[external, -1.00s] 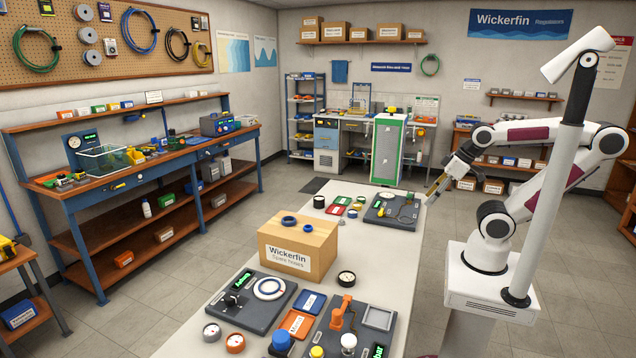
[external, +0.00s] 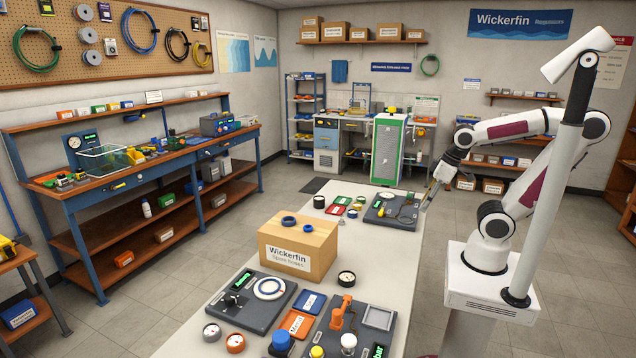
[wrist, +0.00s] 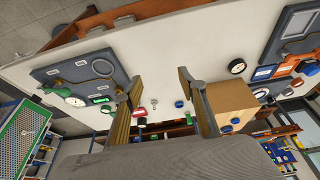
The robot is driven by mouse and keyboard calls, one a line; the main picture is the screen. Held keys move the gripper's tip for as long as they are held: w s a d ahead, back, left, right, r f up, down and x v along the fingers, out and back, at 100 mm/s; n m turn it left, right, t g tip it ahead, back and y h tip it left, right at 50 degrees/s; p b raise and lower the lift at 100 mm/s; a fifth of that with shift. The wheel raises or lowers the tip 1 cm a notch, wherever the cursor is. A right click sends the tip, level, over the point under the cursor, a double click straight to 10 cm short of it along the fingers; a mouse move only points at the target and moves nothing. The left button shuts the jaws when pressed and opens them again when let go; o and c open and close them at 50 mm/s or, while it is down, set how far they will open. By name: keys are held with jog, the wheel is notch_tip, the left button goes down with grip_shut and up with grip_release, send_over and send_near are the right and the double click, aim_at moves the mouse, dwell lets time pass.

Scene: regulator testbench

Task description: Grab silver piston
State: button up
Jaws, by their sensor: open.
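A small silver piece (external: 341,222), which looks like the piston, stands on the white bench just behind the cardboard box. It also shows in the wrist view (wrist: 154,103), between my two fingers in the picture but well beyond them. My gripper (external: 430,197) is at the right edge of the bench, beside the far dark panel, and points down. In the wrist view my gripper (wrist: 160,84) has its fingers wide apart with nothing between them. The piston is too small to make out in detail.
The Wickerfin cardboard box (external: 298,248) stands near the piston, with blue rings on top. A dark panel (external: 393,211) with a gauge and loop lies at the far end. A black gauge (external: 346,278) and two more dark panels are nearer.

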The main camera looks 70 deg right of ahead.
aim_at(342, 219)
jog(key=w+d+f+m, duration=0.1)
jog(key=w+f, duration=0.3)
jog(key=w, duration=0.4)
jog(key=w+d+f+m+g, duration=0.1)
jog(key=w+d+f, duration=0.3)
jog(key=w, duration=0.4)
jog(key=w+d+f+h, duration=0.1)
jog(key=w+d+f, duration=0.1)
jog(key=w+f, duration=0.3)
jog(key=shift+w+d+m+g, duration=0.15)
jog(key=shift+w+m+g, duration=0.25)
jog(key=shift+w, duration=1.5)
jog(key=w, duration=0.3)
jog(key=shift+w+d+f+t, duration=0.15)
jog(key=shift+d+f+t, duration=0.1)
jog(key=shift+d+t, duration=0.1)
jog(key=shift+m+t+h, duration=0.3)
jog(key=shift+m+t, duration=0.35)
jog(key=shift+m, duration=0.15)
jog(key=w, duration=0.1)
jog(key=w+r, duration=0.2)
jog(key=w, duration=0.1)
jog(key=shift+d, duration=0.25)
jog(key=shift+x, duration=1.25)
jog(key=shift+w, duration=0.1)
